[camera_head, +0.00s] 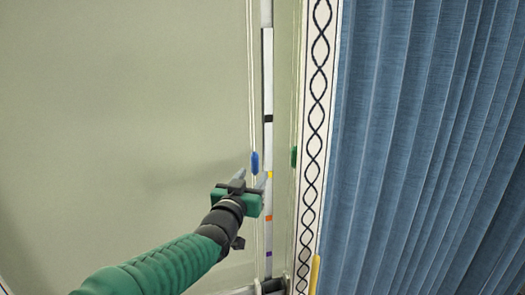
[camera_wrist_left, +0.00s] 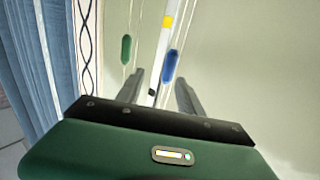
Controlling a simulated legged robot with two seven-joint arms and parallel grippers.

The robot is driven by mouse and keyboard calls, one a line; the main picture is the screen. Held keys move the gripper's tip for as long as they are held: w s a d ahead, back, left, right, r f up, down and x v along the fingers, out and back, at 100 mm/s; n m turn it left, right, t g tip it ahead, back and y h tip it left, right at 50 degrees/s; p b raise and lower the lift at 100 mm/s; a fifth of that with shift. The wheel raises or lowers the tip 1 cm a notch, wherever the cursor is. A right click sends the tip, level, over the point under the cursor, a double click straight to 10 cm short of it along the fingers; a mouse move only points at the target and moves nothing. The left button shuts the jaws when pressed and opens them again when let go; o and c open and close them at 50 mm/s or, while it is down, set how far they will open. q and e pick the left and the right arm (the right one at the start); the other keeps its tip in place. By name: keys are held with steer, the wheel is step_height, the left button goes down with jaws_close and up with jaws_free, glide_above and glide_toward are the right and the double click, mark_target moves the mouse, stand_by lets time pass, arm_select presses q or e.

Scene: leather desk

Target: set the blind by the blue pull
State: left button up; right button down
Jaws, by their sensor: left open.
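The blue pull (camera_head: 255,162) hangs on thin pale cords in front of the pale green wall surface. It also shows in the left wrist view (camera_wrist_left: 171,66). My left gripper (camera_head: 251,177) is open and empty, with its fingertips near the lower end of the blue pull. In the left wrist view my left gripper (camera_wrist_left: 159,77) has the blue pull just past its fingertips, nearer the right-hand finger. I cannot tell whether they touch. The blind itself is not clearly visible. My right gripper is not in view.
A green pull (camera_head: 294,156) hangs to the right on its own cords. Between the pulls stands a white strip (camera_head: 267,80) with black, yellow, orange and purple marks. A blue curtain (camera_head: 430,140) with a patterned white border (camera_head: 313,130) fills the right side. The left side is clear.

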mark_target(253, 164)
arm_select(q)
steer(key=w+p, duration=0.5)
steer(key=w, duration=0.3)
steer(key=shift+w+r, duration=0.15)
steer(key=shift+w, duration=0.2)
steer(key=shift+w+d, duration=0.15)
steer(key=shift+d, duration=0.75)
steer(key=shift+c, duration=2.3)
steer(key=shift+a, duration=0.35)
steer(key=shift+c, duration=1.3)
steer(key=shift+w+a, duration=0.15)
steer(key=shift+a, duration=0.3)
jaws_close()
steer(key=shift+d, duration=0.4)
steer(key=shift+a, duration=0.1)
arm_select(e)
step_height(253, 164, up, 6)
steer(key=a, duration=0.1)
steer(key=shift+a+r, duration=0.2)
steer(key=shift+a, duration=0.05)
